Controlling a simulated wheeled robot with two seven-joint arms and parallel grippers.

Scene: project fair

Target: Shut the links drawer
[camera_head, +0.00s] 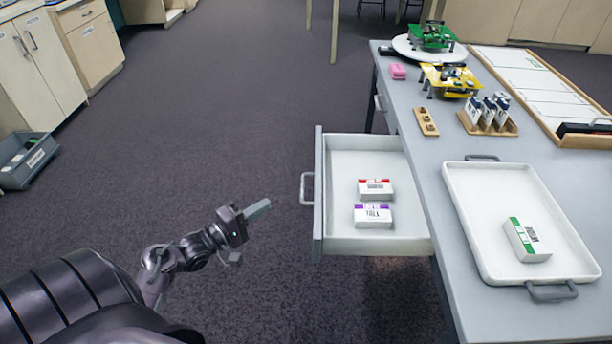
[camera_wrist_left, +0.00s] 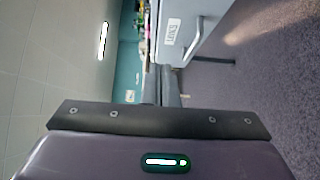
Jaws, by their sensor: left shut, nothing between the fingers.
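The links drawer (camera_head: 319,200) stands pulled out from the left side of the grey table in the head view. Its front has a bar handle (camera_head: 304,189). In the left wrist view the drawer front shows a white label (camera_wrist_left: 174,32) that seems to read LINKS, with the handle (camera_wrist_left: 194,42) beside it. Inside lie a red-marked white box (camera_head: 375,189) and a purple-marked white box (camera_head: 373,216). My left gripper (camera_head: 262,207) is shut and empty, left of the drawer front and apart from the handle. My right gripper is not in view.
On the table (camera_head: 422,100) are a white tray (camera_head: 470,215) with a green-marked box (camera_head: 527,240), a wooden rack of bottles (camera_head: 489,118), and yellow (camera_head: 449,78) and green devices (camera_head: 432,36). A grey bin (camera_head: 28,158) stands far left. The floor left of the drawer is clear.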

